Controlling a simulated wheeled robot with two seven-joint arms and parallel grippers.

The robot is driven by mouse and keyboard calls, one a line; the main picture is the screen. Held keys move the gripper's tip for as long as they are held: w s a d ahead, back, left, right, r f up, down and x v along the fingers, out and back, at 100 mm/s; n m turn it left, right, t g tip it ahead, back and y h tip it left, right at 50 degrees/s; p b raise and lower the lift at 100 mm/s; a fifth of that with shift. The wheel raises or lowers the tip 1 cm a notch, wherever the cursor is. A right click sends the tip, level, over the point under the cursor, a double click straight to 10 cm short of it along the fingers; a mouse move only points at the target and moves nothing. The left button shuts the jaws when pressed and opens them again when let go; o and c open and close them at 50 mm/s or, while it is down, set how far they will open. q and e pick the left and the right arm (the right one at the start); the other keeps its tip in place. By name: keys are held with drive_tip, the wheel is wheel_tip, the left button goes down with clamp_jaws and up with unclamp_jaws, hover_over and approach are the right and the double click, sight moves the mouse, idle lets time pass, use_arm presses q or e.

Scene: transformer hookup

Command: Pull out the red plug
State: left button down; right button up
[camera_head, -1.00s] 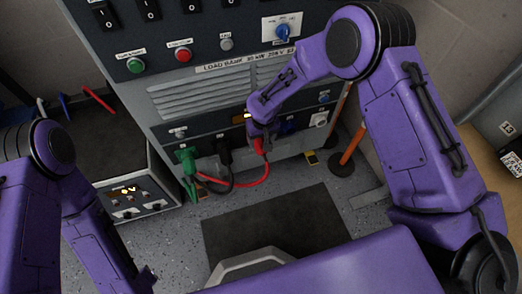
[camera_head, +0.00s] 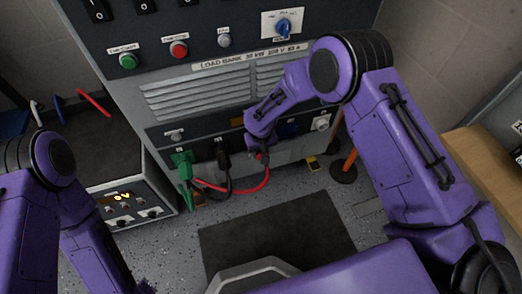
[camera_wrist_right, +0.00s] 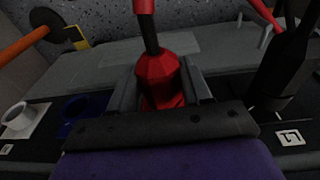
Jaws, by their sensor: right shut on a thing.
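My right gripper (camera_head: 261,141) is at the lower panel of the load bank. In the right wrist view, its two dark fingers stand on either side of the red plug (camera_wrist_right: 160,82) and are shut on it. The plug's cable end points away from the gripper; its front end is hidden, so I cannot tell how deep it sits in a socket. In the head view, the gripper mostly hides the plug, and its red cable (camera_head: 250,187) loops down and left. My left arm is at the left; its gripper is outside the picture.
A green plug (camera_head: 183,167) and a black plug (camera_head: 223,158) sit left of my right gripper. A blue socket (camera_head: 288,129) and a white socket (camera_head: 320,123) are to its right. An orange post (camera_head: 349,160) stands beside the cabinet. A meter box (camera_head: 130,198) is at the left.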

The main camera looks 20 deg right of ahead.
drive_tip(key=shift+a+h, duration=0.15)
drive_tip(key=shift+h, duration=0.45)
drive_tip(key=shift+f+h, duration=0.15)
drive_tip(key=shift+h, duration=0.45)
drive_tip(key=shift+f+h+b, duration=0.1)
drive_tip(key=shift+h+b, duration=0.6)
drive_tip(key=shift+b, duration=0.35)
drive_tip(key=h+b, duration=0.2)
drive_tip(key=b, duration=0.2)
drive_tip(key=shift+a, duration=0.15)
drive_tip(key=shift+h, duration=0.3)
drive_tip(key=shift+b, duration=0.3)
